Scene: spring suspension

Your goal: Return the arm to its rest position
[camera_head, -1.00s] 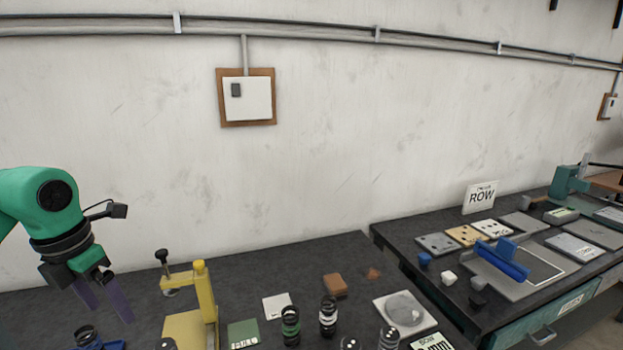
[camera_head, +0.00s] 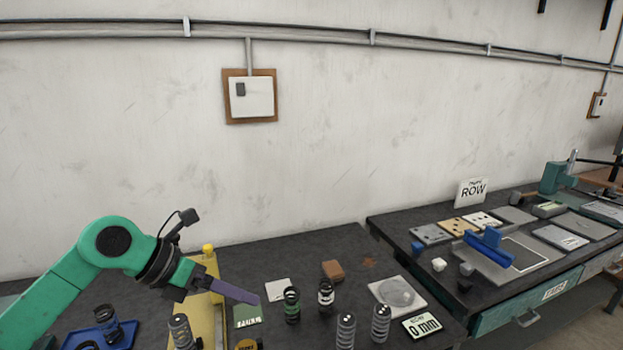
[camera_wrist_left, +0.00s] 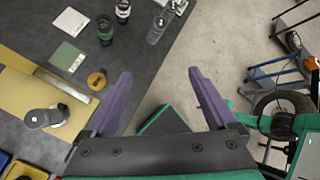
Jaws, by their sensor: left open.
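My left arm (camera_head: 85,265) comes in from the left, bent low over the near bench. My left gripper (camera_head: 250,297) points right, above the bench beside the yellow press (camera_head: 208,262). Its purple fingers are spread and empty; in the left wrist view the gap between them (camera_wrist_left: 160,82) shows only bench edge and floor. A green-banded spring (camera_head: 291,308) and a white-banded spring (camera_head: 326,297) stand right of the fingertips, apart from them. My right gripper is not in view.
Grey springs (camera_head: 380,323) stand near the front edge, by a round-plated scale (camera_head: 397,292) and a "0 mm" display (camera_head: 422,326). A blue tray (camera_head: 118,335) lies left. A second bench with plates and a blue-handled tool (camera_head: 495,253) is right.

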